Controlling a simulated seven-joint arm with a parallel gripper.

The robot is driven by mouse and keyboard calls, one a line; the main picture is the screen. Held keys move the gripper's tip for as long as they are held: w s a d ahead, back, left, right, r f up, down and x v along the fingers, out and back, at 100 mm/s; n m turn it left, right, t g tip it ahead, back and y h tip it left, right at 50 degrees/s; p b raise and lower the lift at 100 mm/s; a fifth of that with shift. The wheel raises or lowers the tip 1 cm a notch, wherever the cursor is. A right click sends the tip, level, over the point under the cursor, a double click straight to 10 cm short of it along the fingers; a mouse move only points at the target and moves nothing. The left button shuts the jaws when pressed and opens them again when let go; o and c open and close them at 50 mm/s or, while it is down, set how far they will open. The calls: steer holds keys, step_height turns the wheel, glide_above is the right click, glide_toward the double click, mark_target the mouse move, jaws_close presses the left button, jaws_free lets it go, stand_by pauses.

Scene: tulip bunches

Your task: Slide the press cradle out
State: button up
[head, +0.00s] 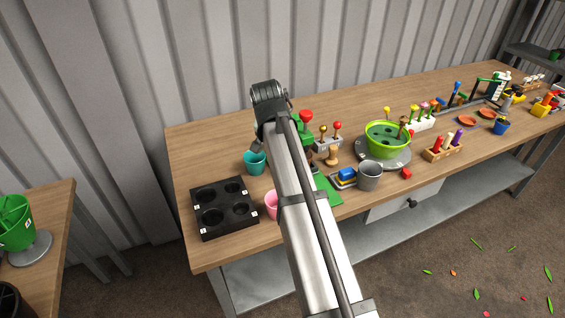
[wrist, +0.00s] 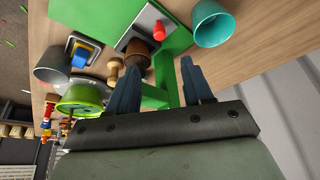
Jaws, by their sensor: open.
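The green press (wrist: 180,38) fills the middle of the wrist view, with its green base and a green upright between my fingers. A grey plate (wrist: 142,22) lies on the base and looks like the press cradle. A red knob (wrist: 158,30) stands out from it, and a brown pot (wrist: 137,47) is beside the knob. My gripper (wrist: 160,66) is open, and I see nothing held in it. I cannot tell whether the fingers touch the press. In the head view my arm hides much of the press; some green base (head: 328,191) shows beside it.
A teal pot (wrist: 212,24) is close to one finger. A grey pot (head: 369,176), a blue block (head: 347,174), a wooden peg (head: 332,156) and a green bowl (head: 387,139) crowd the right side. A black tray (head: 225,208) and pink cup (head: 271,204) are left.

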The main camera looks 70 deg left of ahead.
steer(key=x, duration=1.3)
steer(key=shift+w+f, duration=0.1)
steer(key=shift+f, duration=0.1)
jaws_close()
